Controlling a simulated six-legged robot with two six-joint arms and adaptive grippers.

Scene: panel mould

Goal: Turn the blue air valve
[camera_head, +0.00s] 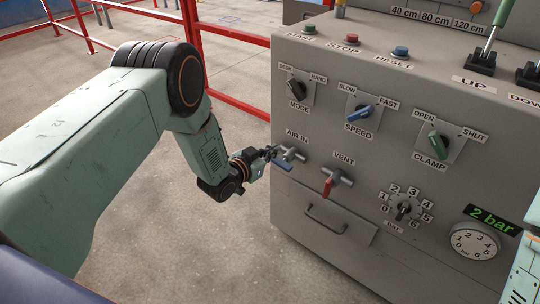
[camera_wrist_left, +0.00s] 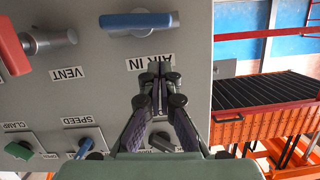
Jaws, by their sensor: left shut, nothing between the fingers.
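The blue air valve handle (camera_head: 284,165) sits on the grey panel just below the AIR IN label. It lies roughly along the panel face, tilted slightly down to the right in the head view. In the left wrist view, upside down, the blue handle (camera_wrist_left: 138,20) lies level at the top. My left gripper (camera_head: 272,153) is at the valve's left side, shut and empty. In the left wrist view its fingertips (camera_wrist_left: 160,70) cover part of the AIR IN label, below the handle in the picture with a small gap. Contact cannot be told. My right gripper is not in view.
The red VENT valve (camera_head: 328,186) is close to the right of the blue one. The MODE knob (camera_head: 296,89) and blue SPEED knob (camera_head: 358,113) are above. A drawer handle (camera_head: 325,219) protrudes below. Red railing (camera_head: 235,100) stands behind my left arm; floor left of the panel is open.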

